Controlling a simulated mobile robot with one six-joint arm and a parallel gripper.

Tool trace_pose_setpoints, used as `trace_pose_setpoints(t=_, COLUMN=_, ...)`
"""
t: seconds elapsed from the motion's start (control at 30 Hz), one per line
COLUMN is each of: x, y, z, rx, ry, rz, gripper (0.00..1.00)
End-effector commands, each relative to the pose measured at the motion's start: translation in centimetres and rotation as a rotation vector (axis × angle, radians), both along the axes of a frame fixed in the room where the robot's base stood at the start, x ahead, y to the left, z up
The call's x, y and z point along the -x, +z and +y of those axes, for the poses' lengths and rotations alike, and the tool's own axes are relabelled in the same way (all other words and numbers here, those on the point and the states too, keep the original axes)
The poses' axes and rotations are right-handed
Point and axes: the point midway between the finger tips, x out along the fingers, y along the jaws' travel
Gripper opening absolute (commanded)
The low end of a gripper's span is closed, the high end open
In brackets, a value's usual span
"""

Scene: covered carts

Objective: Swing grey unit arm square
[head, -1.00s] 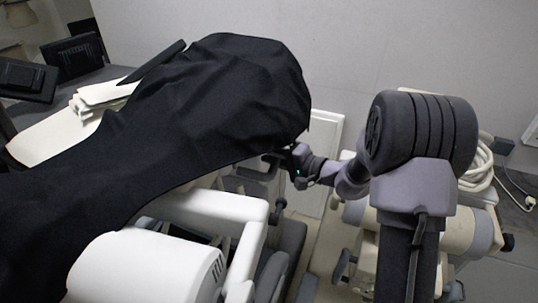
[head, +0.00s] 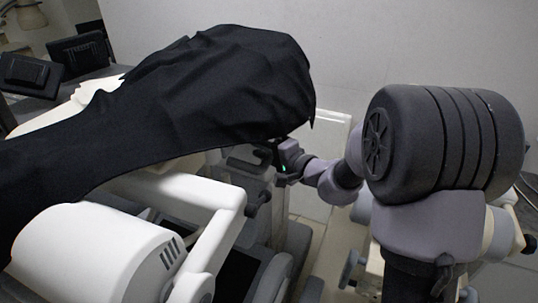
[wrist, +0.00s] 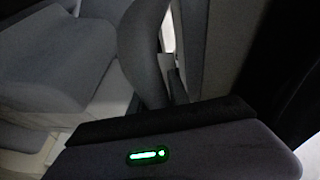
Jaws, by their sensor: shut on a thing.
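The grey unit (head: 250,172) stands in the middle of the head view, below the hanging edge of a black cover. My gripper (head: 272,155) reaches it from the right, at the cover's lower edge. The jaws are shut on the grey unit's arm, but the cover and my gripper's body hide most of the contact. In the wrist view a dark grey curved bar (wrist: 143,50) runs down to my gripper (wrist: 160,112), whose body shows a green light. The fingertips are not clearly seen there.
The black cover (head: 215,85) drapes over the cart at left and centre. A white rounded housing with a bar (head: 95,255) stands at front left. Dark monitors (head: 35,75) are at the back left. A pale wall (head: 400,45) closes the back. Beige equipment stands behind my arm.

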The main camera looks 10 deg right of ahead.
Motion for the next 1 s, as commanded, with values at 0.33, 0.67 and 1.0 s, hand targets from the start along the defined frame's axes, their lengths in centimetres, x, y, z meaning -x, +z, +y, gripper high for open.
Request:
trace_pose_setpoints(t=0.33, x=-0.1, y=0.7, z=0.2, rx=-0.007, ry=-0.006, rz=-0.01, gripper=0.28)
trace_pose_setpoints(t=0.67, x=-0.1, y=0.4, z=0.2, rx=-0.004, ry=-0.007, rz=-0.006, gripper=0.43)
trace_pose_setpoints(t=1.0, x=4.6, y=1.4, z=-3.1, rx=-0.003, ry=-0.011, rz=-0.007, gripper=0.43)
